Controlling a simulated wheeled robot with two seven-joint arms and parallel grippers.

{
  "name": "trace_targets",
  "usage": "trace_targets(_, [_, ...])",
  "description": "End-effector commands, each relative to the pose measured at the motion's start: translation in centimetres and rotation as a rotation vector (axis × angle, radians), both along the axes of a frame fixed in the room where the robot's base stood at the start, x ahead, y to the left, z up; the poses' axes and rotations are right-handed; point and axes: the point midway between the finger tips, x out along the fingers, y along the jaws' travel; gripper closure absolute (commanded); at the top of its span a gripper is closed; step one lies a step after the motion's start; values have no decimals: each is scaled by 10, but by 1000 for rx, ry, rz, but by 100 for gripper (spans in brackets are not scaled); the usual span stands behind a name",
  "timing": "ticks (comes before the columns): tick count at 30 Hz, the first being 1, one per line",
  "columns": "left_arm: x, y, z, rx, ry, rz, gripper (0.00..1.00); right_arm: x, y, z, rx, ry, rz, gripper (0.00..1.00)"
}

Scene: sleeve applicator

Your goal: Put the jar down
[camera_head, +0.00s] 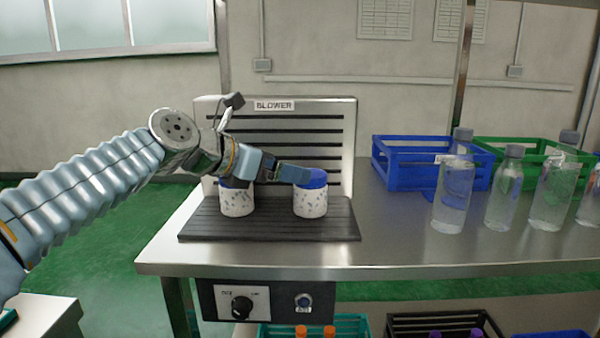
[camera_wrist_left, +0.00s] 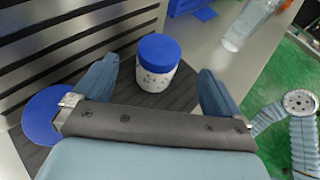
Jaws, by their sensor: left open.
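Two white speckled jars with blue lids stand upright on a dark slatted mat (camera_head: 270,232) before the blower. The right jar (camera_head: 310,204) also shows in the left wrist view (camera_wrist_left: 155,80), standing on the slats between the two spread fingers as seen there. The left jar (camera_head: 237,203) has its lid mostly hidden behind my gripper; a blue lid (camera_wrist_left: 42,115) shows at the left of the wrist view. My left gripper (camera_head: 290,172) is open at the height of the right jar's lid. Whether a finger touches the jar, I cannot tell. My right gripper is not in view.
The blower panel (camera_head: 300,112) stands behind the mat. Several clear bottles (camera_head: 452,205) stand to the right, with a blue crate (camera_head: 405,180) and a green crate (camera_head: 520,150) behind. The steel tabletop (camera_head: 395,235) is clear between mat and bottles.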

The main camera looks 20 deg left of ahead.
Motion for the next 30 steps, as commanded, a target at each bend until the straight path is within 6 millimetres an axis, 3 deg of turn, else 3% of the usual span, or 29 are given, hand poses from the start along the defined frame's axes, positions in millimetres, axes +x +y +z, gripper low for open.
trace_targets(3, [-16,11,8,0,-1,2,1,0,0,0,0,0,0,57])
trace_targets(9, [-28,18,14,1,-1,1,1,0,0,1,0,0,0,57])
trace_targets(30, [-29,18,14,1,0,0,1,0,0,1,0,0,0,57])
